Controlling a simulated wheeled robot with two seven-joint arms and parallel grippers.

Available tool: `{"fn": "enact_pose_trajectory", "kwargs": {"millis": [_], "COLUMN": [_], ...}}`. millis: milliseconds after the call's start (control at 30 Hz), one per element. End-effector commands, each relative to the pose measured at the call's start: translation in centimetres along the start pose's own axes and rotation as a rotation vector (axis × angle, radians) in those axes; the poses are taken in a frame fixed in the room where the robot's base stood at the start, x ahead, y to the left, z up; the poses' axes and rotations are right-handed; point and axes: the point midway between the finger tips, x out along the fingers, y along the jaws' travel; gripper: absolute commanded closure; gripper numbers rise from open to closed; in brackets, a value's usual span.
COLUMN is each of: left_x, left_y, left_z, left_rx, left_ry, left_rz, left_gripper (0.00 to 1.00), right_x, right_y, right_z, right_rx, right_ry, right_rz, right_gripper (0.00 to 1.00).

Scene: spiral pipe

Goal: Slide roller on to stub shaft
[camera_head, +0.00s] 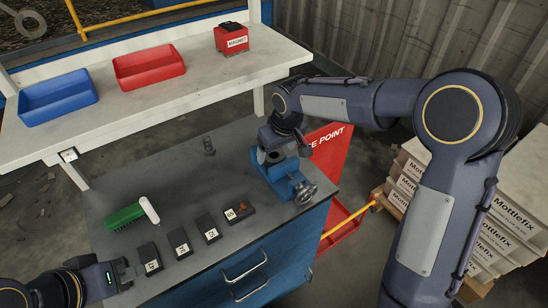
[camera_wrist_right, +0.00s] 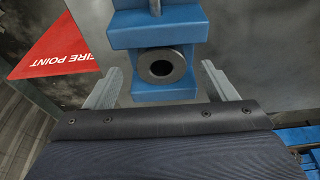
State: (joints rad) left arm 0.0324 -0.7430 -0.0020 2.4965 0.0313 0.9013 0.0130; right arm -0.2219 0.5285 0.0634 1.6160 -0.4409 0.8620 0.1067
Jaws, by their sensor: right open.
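A dark grey ring-shaped part with a round hole, seemingly the roller (camera_wrist_right: 162,67), shows end-on at the blue vise (camera_wrist_right: 185,22) in the right wrist view. My right gripper (camera_wrist_right: 159,78) is open, with one finger on each side of it and gaps between. In the head view my right gripper (camera_head: 279,150) is over the blue vise (camera_head: 283,183) and hides part of it. My left gripper (camera_head: 122,275) is open and empty at the lower left.
The grey workbench (camera_head: 175,165) carries a green brush-like block (camera_head: 124,217), a white cylinder (camera_head: 149,209) and several black labelled blocks (camera_head: 180,243). A white shelf (camera_head: 190,90) holds blue and red bins. Boxes (camera_head: 415,172) stand right. The bench's middle is clear.

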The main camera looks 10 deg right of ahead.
Motion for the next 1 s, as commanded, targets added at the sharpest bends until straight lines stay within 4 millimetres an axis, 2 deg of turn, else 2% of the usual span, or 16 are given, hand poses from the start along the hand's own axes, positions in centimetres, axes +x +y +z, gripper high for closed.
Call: {"fn": "enact_pose_trajectory", "kwargs": {"millis": [100, 200, 500, 900, 1000], "left_x": [-0.2, -0.2, -0.2, -0.2, -0.2], "left_y": [0.1, 0.1, 0.1, 0.1, 0.1], "left_z": [-0.1, -0.1, -0.1, -0.1, -0.1], "left_rx": [0.0, 0.0, 0.0, 0.0, 0.0], "left_ry": [0.0, 0.0, 0.0, 0.0, 0.0], "left_rz": [0.0, 0.0, 0.0, 0.0, 0.0], "left_gripper": [0.83, 0.83, 0.83, 0.83, 0.83], "right_x": [2.0, 3.0, 3.3, 3.3, 3.2], "right_y": [-0.2, -0.1, -0.1, -0.1, -0.1], "right_z": [0.0, 0.0, -0.1, -0.1, -0.1], "right_rx": [0.0, 0.001, 0.001, 0.001, 0.001], "right_ry": [-0.006, -0.004, 0.0, 0.0, 0.001], "right_rz": [-0.001, 0.0, 0.0, 0.0, 0.0], "right_gripper": [0.22, 0.22, 0.23, 0.76, 0.76]}}
